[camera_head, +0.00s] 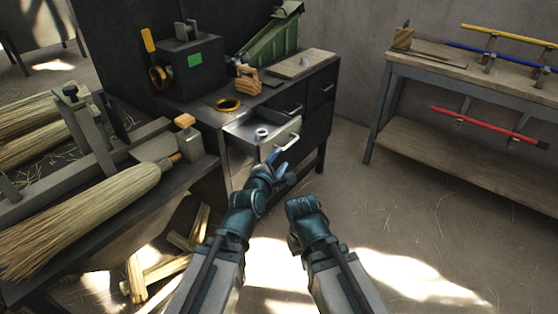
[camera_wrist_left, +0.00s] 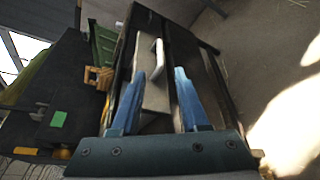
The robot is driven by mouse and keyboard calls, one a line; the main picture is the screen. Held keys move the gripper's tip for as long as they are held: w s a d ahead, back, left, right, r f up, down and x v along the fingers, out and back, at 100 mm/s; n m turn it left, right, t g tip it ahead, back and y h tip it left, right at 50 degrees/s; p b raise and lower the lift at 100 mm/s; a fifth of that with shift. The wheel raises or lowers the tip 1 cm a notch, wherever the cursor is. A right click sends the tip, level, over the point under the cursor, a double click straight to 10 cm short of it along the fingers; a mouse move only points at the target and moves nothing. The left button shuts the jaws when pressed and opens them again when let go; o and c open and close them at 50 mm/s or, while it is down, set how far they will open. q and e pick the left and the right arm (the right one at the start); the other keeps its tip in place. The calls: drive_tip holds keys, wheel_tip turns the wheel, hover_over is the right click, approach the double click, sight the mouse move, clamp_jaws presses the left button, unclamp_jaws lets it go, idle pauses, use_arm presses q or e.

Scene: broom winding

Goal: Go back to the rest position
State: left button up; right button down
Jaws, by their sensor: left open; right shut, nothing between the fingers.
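My left gripper (camera_head: 279,160) is in front of the open drawer (camera_head: 247,127) of the dark workbench, close to the drawer's pale handle (camera_head: 287,140). In the left wrist view the blue fingers of the left gripper (camera_wrist_left: 167,72) are spread apart. The handle (camera_wrist_left: 157,60) shows beyond them, and nothing is held between them. My right gripper (camera_head: 301,203) is lower and to the right, over the open floor. It is shut and empty, and its fingers are hard to make out.
A small grey round part (camera_head: 262,132) sits in the drawer. A black machine (camera_head: 188,62) and a green device (camera_head: 272,42) stand on the workbench. A broom (camera_head: 85,215) lies on the left bench. A right-hand table (camera_head: 430,66) holds coloured sticks.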

use_arm(q)
drive_tip(key=s+a+f+m+g+y, duration=0.1)
drive_tip(key=s+a+f+m+g, duration=0.25)
drive_tip(key=f+m, duration=0.25)
drive_tip(key=s+a+f+m+g+y, duration=0.1)
drive_tip(key=s+a+f+m+g, duration=0.25)
drive_tip(key=f+m, duration=0.3)
drive_tip(key=s+a+f+m+g+y, duration=0.3)
drive_tip(key=s+a+f+m+g, duration=0.2)
drive_tip(key=s+a+m+g, duration=0.35)
drive_tip(key=s+d+m, duration=0.3)
drive_tip(key=s+d, duration=0.4)
drive_tip(key=d, duration=0.4)
wheel_tip(320, 180, up, 28)
drive_tip(key=p, duration=2.7)
drive_tip(key=shift+d+m+y+p, duration=0.3)
drive_tip(key=shift+y+p, duration=0.1)
